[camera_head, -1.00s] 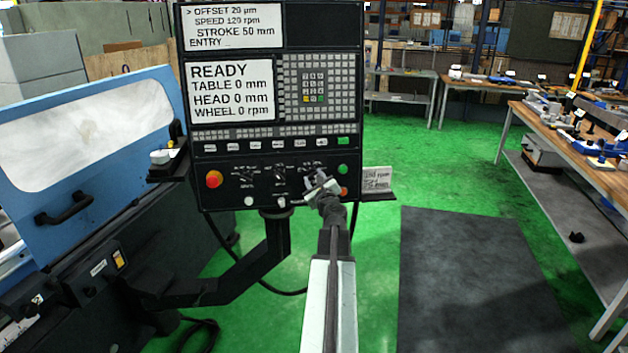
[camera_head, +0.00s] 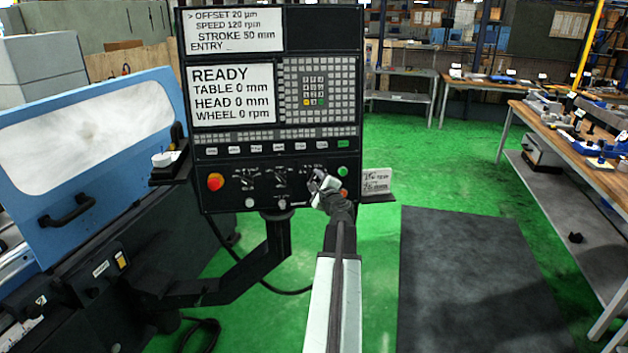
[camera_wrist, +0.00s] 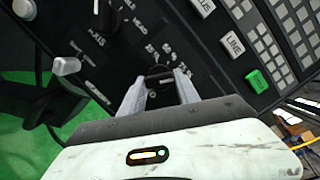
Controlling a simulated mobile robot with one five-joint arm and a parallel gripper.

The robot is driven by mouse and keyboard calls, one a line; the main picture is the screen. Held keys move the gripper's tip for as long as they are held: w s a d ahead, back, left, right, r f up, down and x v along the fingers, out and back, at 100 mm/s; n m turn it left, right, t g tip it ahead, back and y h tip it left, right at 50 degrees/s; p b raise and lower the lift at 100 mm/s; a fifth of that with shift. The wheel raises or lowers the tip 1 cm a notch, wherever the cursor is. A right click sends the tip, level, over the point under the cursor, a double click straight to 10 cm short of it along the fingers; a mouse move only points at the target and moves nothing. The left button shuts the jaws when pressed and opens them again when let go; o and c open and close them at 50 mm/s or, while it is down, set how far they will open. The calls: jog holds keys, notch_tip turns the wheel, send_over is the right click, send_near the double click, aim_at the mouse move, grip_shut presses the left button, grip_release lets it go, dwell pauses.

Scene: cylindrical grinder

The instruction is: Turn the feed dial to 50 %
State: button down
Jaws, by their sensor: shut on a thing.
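The black control panel (camera_head: 268,205) stands upright with several dials along its lower part. The feed dial (camera_wrist: 159,72) is a dark knob with pale scale marks around it, seen between my fingers in the wrist view. My gripper (camera_head: 320,180) is at the panel's lower right, in front of that dial, and largely hides it in the head view. In the wrist view my gripper (camera_wrist: 158,84) has one grey finger on each side of the knob, shut on it. I cannot read which mark the dial points at.
A red stop button (camera_head: 215,181) and two other dials lie to the left. A green button (camera_head: 343,170) and a red button are close on the right. A small shelf (camera_head: 379,197) with a label juts from the panel's right edge. Green floor lies below.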

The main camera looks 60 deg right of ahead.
jog(key=n, duration=0.2)
jog(key=n+p, duration=0.1)
jog(key=n, duration=0.1)
jog(key=n+y+p, duration=0.1)
jog(key=shift+r+n+g, duration=0.25)
jog(key=shift+n+g, duration=0.15)
jog(key=shift+n+g+p, duration=0.3)
jog(key=shift+n+p, duration=0.6)
jog(key=shift+n, duration=1.1)
jog(key=shift+a+f, duration=0.1)
jog(key=c, duration=0.9)
grip_release()
